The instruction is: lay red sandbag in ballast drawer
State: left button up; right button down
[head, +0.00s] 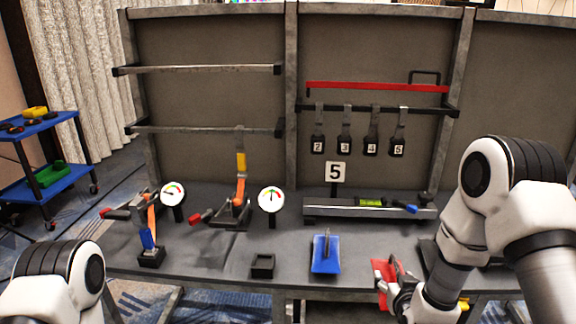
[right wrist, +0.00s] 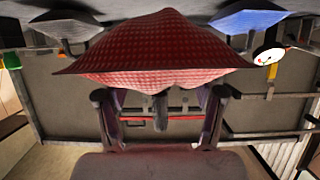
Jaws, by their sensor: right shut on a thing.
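The red sandbag (head: 383,277) is at the table's front edge in the head view, partly hidden by my right gripper (head: 398,282). In the right wrist view the checked red sandbag (right wrist: 155,48) fills the upper middle, with its dark strap between the fingers of my right gripper (right wrist: 160,112). The gripper is shut on the sandbag. Whether the bag touches the table is unclear. I cannot make out the ballast drawer for certain. My left arm shows at the lower left of the head view, but its gripper is out of frame.
A blue sandbag (head: 326,262) lies left of the red one. A small dark open box (head: 263,266) is farther left.

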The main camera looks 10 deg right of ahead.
jog(key=s+a+r+n+y+p, duration=0.2)
jog(key=s+a+n+y, duration=0.15)
jog(key=a, duration=0.95)
jog(key=s+f, duration=0.5)
jog(key=shift+f+m+t, duration=0.3)
jog(key=shift+m, duration=0.15)
jog(key=shift+w+r+h, duration=0.1)
jog(key=shift+h, duration=0.15)
